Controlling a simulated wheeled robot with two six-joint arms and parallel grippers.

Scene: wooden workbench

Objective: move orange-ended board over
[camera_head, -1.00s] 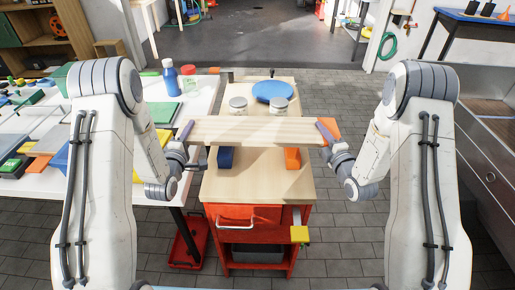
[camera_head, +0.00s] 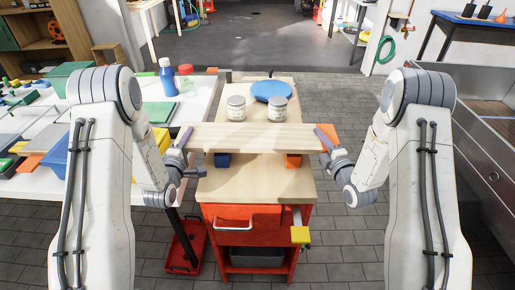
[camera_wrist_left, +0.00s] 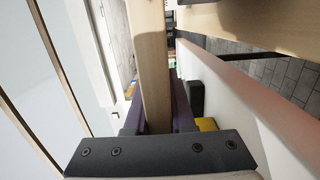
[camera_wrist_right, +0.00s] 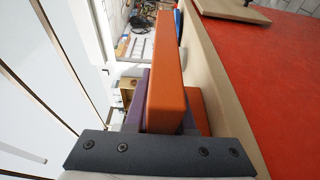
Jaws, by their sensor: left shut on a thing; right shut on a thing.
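A long pale wooden board (camera_head: 250,138) lies crosswise over the wooden workbench top (camera_head: 255,184), with an orange end at the right. My left gripper (camera_head: 183,138) is shut on its left end; the left wrist view shows plain wood (camera_wrist_left: 155,70) between the purple fingers. My right gripper (camera_head: 325,138) is shut on the right end; the right wrist view shows the orange end (camera_wrist_right: 166,80) between its fingers. A blue block (camera_head: 221,160) and an orange block (camera_head: 292,160) are partly hidden below the board. I cannot tell whether the board touches them.
Two jars (camera_head: 236,109) (camera_head: 278,108) and a blue round thing (camera_head: 272,91) stand behind the board. A white table (camera_head: 190,112) with bottles and bins is at the left. A yellow block (camera_head: 300,236) is at the red cabinet's front right. The bench's front part is clear.

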